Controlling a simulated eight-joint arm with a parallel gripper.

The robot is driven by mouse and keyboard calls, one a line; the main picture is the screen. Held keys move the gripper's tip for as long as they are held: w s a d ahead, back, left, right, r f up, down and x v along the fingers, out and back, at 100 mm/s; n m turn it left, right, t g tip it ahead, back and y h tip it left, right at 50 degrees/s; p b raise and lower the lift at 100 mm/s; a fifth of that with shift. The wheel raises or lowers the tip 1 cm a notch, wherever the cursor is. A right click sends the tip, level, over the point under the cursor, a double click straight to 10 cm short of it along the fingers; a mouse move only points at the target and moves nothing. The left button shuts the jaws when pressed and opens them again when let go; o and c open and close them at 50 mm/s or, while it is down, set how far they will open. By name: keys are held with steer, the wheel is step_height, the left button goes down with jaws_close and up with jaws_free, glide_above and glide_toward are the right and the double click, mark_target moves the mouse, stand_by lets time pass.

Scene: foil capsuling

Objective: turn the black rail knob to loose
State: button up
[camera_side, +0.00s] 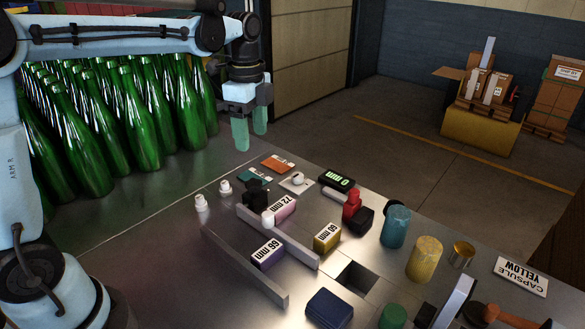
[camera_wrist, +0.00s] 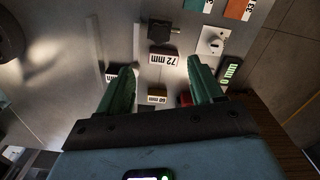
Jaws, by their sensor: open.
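A black knob-like block (camera_side: 256,193) stands at the far end of the metal rail (camera_side: 290,243) in the side view. A black block with a small stem, which looks like the same knob, shows in the wrist view (camera_wrist: 163,33), above the 72 mm block. I cannot read its setting. My gripper (camera_side: 250,130) is open and empty, green fingers pointing down, high above the table and apart from the knob. In the wrist view my gripper's fingers (camera_wrist: 161,68) are spread wide, with the knob beyond their tips.
Blocks marked 72 mm (camera_side: 285,208), 66 mm (camera_side: 267,254) and 60 mm (camera_side: 327,237) sit along the rails. A display (camera_side: 337,182), a white dial plate (camera_side: 297,182) and a red-and-black part (camera_side: 354,208) stand nearby. Green bottles (camera_side: 120,120) crowd the left. A square hole (camera_side: 355,279) opens in the table.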

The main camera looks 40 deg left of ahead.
mark_target(256, 183)
step_height(256, 183, down, 12)
steer(key=shift+f, duration=0.1)
stand_by(0.5)
steer(key=c, duration=1.1)
steer(key=shift+o, duration=0.2)
